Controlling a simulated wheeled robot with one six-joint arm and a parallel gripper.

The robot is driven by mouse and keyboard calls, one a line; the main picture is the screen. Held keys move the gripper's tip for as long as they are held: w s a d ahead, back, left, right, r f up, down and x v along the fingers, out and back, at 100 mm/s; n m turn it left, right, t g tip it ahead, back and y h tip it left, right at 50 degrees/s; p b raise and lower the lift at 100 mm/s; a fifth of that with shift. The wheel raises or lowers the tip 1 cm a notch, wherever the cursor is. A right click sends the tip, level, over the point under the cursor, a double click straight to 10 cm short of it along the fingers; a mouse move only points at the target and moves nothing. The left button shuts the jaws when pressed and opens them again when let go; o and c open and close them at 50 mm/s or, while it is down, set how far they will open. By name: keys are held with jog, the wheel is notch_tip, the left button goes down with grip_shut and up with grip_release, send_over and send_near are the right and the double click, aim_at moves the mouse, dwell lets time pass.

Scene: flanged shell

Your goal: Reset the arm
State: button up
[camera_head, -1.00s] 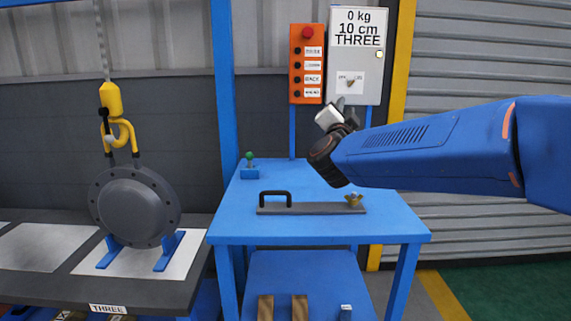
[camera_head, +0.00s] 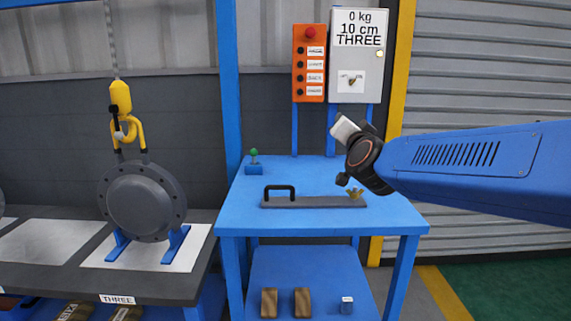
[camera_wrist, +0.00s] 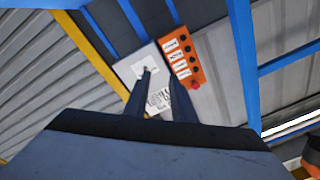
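My blue arm (camera_head: 470,165) reaches in from the right in the head view. Its dark wrist with a white part (camera_head: 345,128) is above the right part of the blue table (camera_head: 320,230). In the wrist view my gripper (camera_wrist: 160,76) shows two dark fingers with a clear gap between them and nothing held. Behind the fingers are the grey control box (camera_wrist: 150,75) and the orange button panel (camera_wrist: 180,58), seen upside down. In the head view the fingers are too small to make out.
A grey bar with a black handle (camera_head: 280,188) and brass wing nut lies on the table, near a green-knobbed joystick (camera_head: 254,160). The flanged shell (camera_head: 145,202) stands on blue supports at left, below a yellow hook (camera_head: 121,98). The control box (camera_head: 356,60) reads 0 kg, 10 cm, THREE.

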jog(key=s+d+f+n+g, duration=0.2)
jog(key=s+d+f+g, duration=0.2)
jog(key=s+f, duration=0.6)
jog(key=s+d+f+n+g, duration=0.2)
jog(key=s+d+f+g, duration=0.2)
jog(key=s+f, duration=0.7)
jog(key=s+d+f+n+g, duration=0.3)
jog(key=s+f+g, duration=0.3)
jog(key=s+f, duration=0.4)
jog(key=s+d, duration=0.1)
jog(key=s, duration=0.5)
jog(key=shift+s+d+f, duration=0.15)
jog(key=shift+d+f, duration=0.05)
jog(key=shift+d, duration=0.2)
